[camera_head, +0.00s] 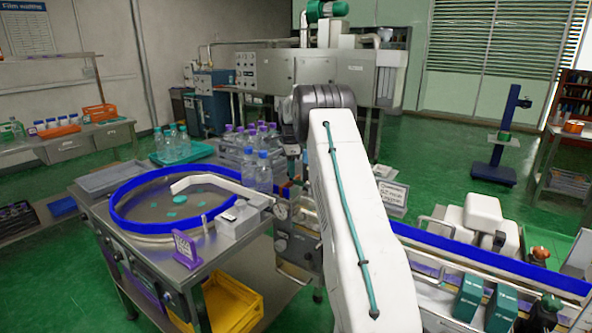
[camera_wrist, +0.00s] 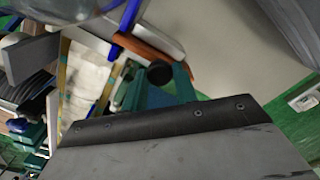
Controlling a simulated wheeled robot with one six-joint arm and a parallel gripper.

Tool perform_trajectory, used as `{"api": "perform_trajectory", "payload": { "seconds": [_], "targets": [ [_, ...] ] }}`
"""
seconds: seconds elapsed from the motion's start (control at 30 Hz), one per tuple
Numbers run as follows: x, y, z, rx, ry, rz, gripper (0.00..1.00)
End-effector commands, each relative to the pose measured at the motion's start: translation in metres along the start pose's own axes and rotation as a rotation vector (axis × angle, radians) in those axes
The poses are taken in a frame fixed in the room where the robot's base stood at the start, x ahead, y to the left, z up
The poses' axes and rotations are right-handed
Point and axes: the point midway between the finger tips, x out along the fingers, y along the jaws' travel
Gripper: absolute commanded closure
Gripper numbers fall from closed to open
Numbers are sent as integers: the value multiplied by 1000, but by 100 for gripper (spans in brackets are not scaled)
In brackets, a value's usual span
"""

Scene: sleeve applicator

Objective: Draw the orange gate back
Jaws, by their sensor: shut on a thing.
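The orange gate (camera_wrist: 150,55) shows in the wrist view as a slanted orange-brown bar beside a blue rail. A round black knob (camera_wrist: 159,73) and a teal part lie just below it. My gripper (camera_wrist: 158,112) shows as a grey body with a dark, screwed front edge, right against the teal part. In the head view my white arm covers the gripper and most of the gate area.
A blue-rimmed round bowl (camera_head: 113,215) stands on the left on a steel bench. A blue-railed conveyor (camera_head: 500,262) runs off to the right. A yellow crate (camera_head: 250,296) sits below the bench.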

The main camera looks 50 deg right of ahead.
Motion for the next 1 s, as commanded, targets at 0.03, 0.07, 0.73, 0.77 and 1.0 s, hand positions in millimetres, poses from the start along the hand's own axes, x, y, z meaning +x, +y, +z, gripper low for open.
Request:
{"api": "perform_trajectory", "payload": {
  "seconds": [0.03,0.07,0.73,0.77,1.0],
  "targets": [
    [-1,-1,2,-2,-1,-3,100],
    [-1,-1,2,-2,-1,-4,100],
    [-43,-1,-1,1,-1,-5,50],
    [-48,-1,-1,1,-1,-5,50],
    [-75,0,0,0,-1,-2,50]
  ]
}}
